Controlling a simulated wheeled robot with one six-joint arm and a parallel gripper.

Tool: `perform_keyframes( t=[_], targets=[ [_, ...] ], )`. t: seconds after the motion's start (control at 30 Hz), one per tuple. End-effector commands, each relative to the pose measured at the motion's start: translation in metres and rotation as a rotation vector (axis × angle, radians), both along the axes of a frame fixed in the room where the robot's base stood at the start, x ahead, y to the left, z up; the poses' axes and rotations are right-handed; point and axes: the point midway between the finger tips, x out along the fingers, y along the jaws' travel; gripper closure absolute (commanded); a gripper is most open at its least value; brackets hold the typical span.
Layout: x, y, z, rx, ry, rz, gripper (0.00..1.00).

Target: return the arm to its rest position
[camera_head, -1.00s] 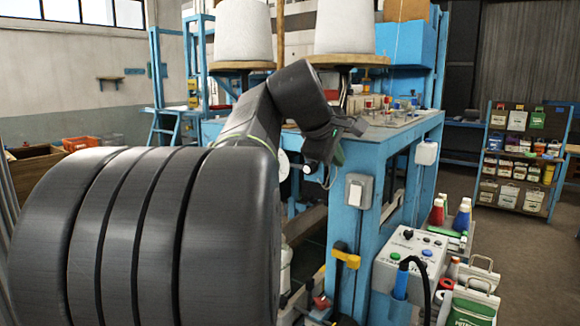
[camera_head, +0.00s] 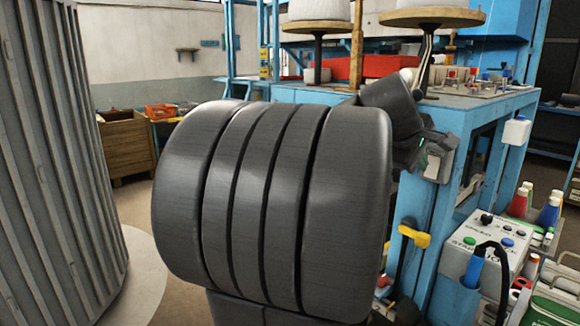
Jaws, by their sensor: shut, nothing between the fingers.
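My arm fills the middle of the view, with its large dark grey ribbed shoulder in front. The end of the arm shows to the right of it, above the shoulder's edge. My gripper (camera_head: 428,142) is small and dark there, shut with nothing held. It stands in front of the blue workbench (camera_head: 470,104), close to its front side in the picture; whether it touches cannot be told. The middle of the arm is hidden behind the shoulder.
A grey ribbed column (camera_head: 60,170) stands at the left. A wooden crate (camera_head: 127,150) is behind it. Open floor lies between column and arm.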

Motion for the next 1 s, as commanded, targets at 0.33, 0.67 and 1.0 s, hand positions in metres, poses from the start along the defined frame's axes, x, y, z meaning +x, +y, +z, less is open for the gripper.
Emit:
perform_keyframes(
  t=[0.33,0.67,1.0],
  targets=[
    [-0.023,0.025,0.019,-0.008,-0.009,0.001,1.0],
    [-0.028,0.03,0.025,-0.006,-0.006,-0.001,1.0],
    [-0.024,0.025,0.019,-0.006,-0.004,-0.002,1.0]
  ],
)
